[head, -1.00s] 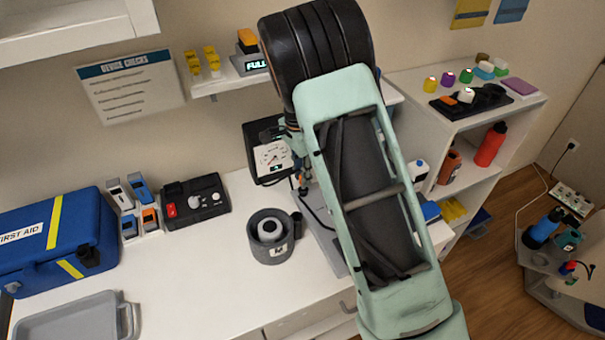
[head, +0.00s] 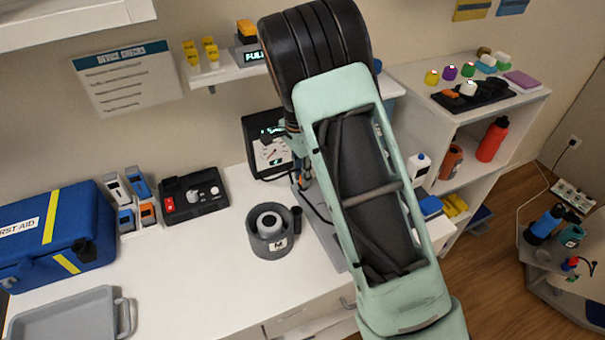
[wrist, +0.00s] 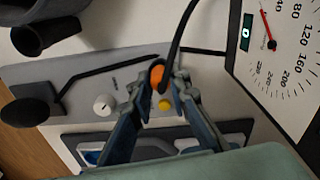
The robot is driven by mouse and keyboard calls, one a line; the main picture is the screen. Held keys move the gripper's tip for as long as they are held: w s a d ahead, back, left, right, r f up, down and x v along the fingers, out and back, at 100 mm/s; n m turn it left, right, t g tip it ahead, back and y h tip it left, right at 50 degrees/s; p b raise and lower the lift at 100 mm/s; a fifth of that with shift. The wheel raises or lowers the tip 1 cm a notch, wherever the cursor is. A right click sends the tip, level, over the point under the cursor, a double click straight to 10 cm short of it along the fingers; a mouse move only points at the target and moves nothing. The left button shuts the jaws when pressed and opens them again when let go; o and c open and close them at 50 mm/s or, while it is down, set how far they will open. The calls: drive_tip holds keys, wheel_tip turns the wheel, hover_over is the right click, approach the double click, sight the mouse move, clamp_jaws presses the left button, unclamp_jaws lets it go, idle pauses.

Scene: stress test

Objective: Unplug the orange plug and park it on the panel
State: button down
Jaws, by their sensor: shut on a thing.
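The orange plug (wrist: 156,75) shows in the wrist view with a black cable running up from it. My gripper (wrist: 160,84) is shut on it, a finger on each side. The plug's lower end is hidden by the fingers, so I cannot tell whether it sits in a socket. The grey panel (wrist: 75,101) lies below it, with a white knob (wrist: 103,104) and a yellow round part (wrist: 165,104) close to the fingers. In the head view, the panel's edge (head: 327,238) shows beside my arm, which hides the plug and most of the gripper.
A gauge (wrist: 282,62) with a red needle stands close on the right in the wrist view. A black lever (wrist: 30,110) lies at the panel's left. In the head view, a grey pot (head: 270,242) stands left of the panel.

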idle(0.4)
drive_tip(key=c, duration=1.7)
unclamp_jaws()
drive_tip(key=shift+c, duration=0.2)
wheel_tip(320, 180, up, 12)
drive_tip(key=shift+s+a, duration=0.15)
drive_tip(key=shift+a, duration=0.15)
